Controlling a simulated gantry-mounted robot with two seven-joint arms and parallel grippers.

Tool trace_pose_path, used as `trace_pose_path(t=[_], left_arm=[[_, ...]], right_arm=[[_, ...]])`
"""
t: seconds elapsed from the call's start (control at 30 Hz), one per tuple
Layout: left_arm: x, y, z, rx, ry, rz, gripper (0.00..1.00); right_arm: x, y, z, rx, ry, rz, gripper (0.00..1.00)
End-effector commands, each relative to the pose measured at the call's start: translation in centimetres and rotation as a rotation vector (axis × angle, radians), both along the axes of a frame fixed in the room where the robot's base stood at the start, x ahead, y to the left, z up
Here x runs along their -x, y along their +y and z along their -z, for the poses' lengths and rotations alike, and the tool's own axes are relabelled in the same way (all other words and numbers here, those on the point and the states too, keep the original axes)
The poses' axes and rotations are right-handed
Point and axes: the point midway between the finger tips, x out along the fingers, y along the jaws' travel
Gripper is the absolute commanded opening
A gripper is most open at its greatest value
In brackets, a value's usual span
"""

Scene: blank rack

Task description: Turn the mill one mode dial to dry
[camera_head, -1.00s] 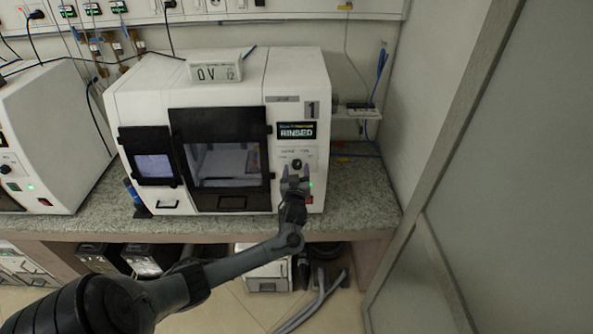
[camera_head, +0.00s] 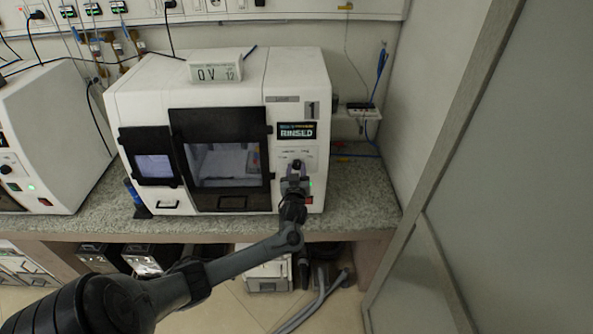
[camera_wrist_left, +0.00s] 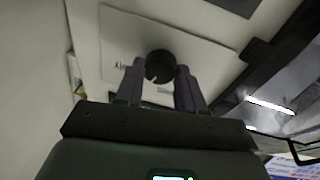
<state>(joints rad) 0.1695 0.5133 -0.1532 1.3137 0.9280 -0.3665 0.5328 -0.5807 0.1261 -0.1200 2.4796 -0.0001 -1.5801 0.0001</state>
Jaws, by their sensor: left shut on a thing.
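The mill (camera_head: 223,140) is a white machine on the counter, marked "1" at its upper right. Its display (camera_head: 297,131) reads "RINSED". Its mode dial is a round black knob, plain in the left wrist view (camera_wrist_left: 160,64), with a light pointer mark at its lower left. My left gripper (camera_head: 296,168) is in front of the mill's right panel; in the left wrist view its two fingers (camera_wrist_left: 160,75) are on either side of the dial and shut on it. Most of the dial is hidden by the gripper in the head view. My right gripper is not in view.
A dark-framed window (camera_head: 223,150) and a small screen (camera_head: 155,167) lie left of the panel. Another white machine (camera_head: 45,140) is at the left. A wall and a framed glass panel (camera_head: 510,200) bound the right.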

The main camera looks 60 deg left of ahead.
Motion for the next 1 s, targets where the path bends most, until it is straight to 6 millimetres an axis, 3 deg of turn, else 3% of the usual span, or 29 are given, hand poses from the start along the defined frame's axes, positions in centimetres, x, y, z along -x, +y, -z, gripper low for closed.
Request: trace_pose_path(t=[0.7,1.0], left_arm=[[0.1,0.1,-0.5,-0.236,0.402,0.071,0.08],[0.1,0.1,-0.4,-0.320,0.542,0.095,0.08]], right_arm=[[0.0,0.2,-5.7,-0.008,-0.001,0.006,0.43],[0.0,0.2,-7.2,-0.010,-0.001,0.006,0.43]])
